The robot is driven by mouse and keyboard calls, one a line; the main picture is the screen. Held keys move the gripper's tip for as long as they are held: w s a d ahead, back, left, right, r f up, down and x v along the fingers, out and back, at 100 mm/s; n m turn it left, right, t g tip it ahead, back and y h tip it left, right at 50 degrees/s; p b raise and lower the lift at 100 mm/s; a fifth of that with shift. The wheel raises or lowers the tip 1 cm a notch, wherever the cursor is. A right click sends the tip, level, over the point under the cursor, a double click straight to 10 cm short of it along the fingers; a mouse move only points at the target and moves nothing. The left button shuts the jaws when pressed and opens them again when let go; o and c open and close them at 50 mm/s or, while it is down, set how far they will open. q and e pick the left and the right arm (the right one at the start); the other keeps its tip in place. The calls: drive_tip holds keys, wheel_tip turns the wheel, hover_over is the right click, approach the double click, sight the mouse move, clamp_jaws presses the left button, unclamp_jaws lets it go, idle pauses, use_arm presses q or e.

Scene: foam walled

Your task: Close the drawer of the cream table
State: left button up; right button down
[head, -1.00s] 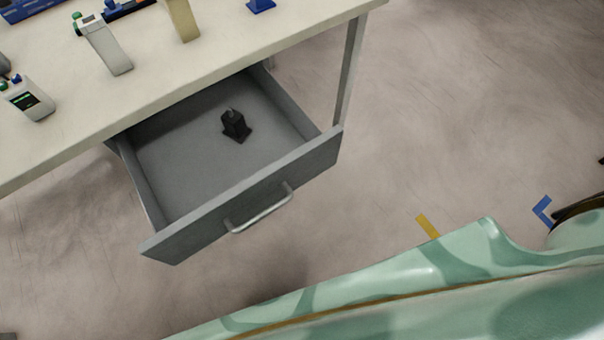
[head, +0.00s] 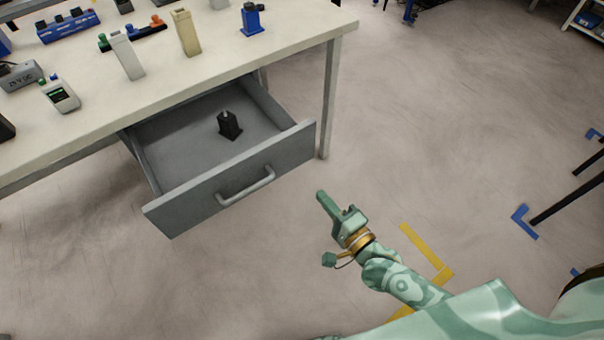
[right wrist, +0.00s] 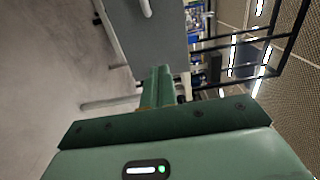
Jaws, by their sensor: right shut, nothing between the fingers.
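The cream table (head: 200,75) stands at the upper left in the head view. Its grey drawer (head: 232,182) is pulled out, with a bar handle (head: 246,187) on its front. A small black object (head: 229,124) stands inside the drawer. My right gripper (head: 322,195) is shut and empty, in front of the drawer and to the right of its handle, apart from it. In the right wrist view the shut fingers (right wrist: 158,75) point toward the grey drawer front (right wrist: 150,35), and part of the handle (right wrist: 146,8) shows at the top. My left gripper is not in view.
On the tabletop stand a blue device (head: 251,18), a beige block (head: 185,32), a grey handheld device (head: 61,96) and a blue rack (head: 67,26). Yellow tape (head: 425,248) and blue tape (head: 523,222) mark the floor.

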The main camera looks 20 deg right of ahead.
sight(285, 154)
drive_tip(key=b+x, duration=0.2)
drive_tip(key=x, duration=0.4)
drive_tip(key=b+x, duration=0.2)
drive_tip(key=x, duration=0.4)
drive_tip(key=shift+w+a+f, duration=0.15)
drive_tip(key=shift+w+f, duration=0.1)
drive_tip(key=shift+w, duration=0.1)
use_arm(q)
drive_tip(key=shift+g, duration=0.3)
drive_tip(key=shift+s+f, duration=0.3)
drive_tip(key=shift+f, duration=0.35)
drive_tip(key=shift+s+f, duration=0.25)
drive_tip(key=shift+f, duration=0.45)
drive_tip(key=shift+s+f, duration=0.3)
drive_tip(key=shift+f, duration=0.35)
use_arm(e)
drive_tip(key=shift+w+a+r, duration=0.2)
drive_tip(key=shift+w, duration=0.3)
